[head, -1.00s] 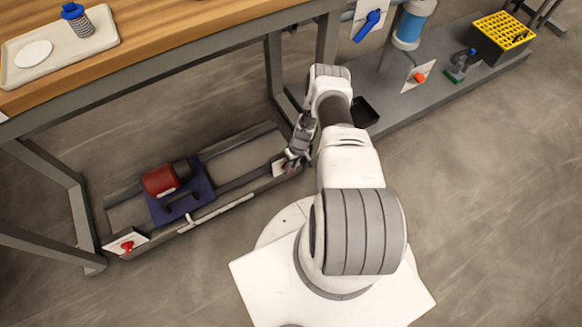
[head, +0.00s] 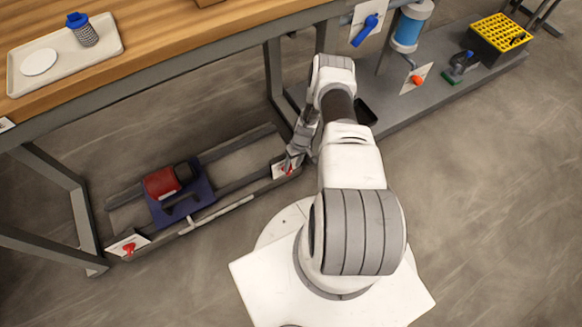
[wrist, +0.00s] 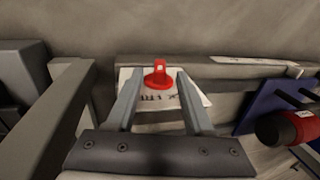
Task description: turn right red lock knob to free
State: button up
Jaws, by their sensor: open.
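The right red lock knob (wrist: 160,77) sits on a white label plate (wrist: 196,97) in the wrist view. It has a round base and an upright grip. In the head view this knob (head: 287,170) shows at the right end of the low rail frame, partly behind my gripper (head: 293,162). In the wrist view my gripper (wrist: 156,88) is open, with one finger to each side of the knob and gaps between. I cannot tell whether the fingertips reach the knob's depth. The left red lock knob (head: 129,248) is on its own plate at the frame's left end.
A blue carriage (head: 183,203) with a red cylinder (head: 161,182) sits on the rails. A workbench (head: 180,35) stands above, its grey legs close by. A blue lever (head: 368,27) and a shelf (head: 395,105) are to the right. The floor in front is clear.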

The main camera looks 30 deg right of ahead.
jog(key=p+v, duration=0.4)
jog(key=v, duration=0.9)
jog(key=shift+r, duration=0.3)
jog(key=shift+d, duration=0.1)
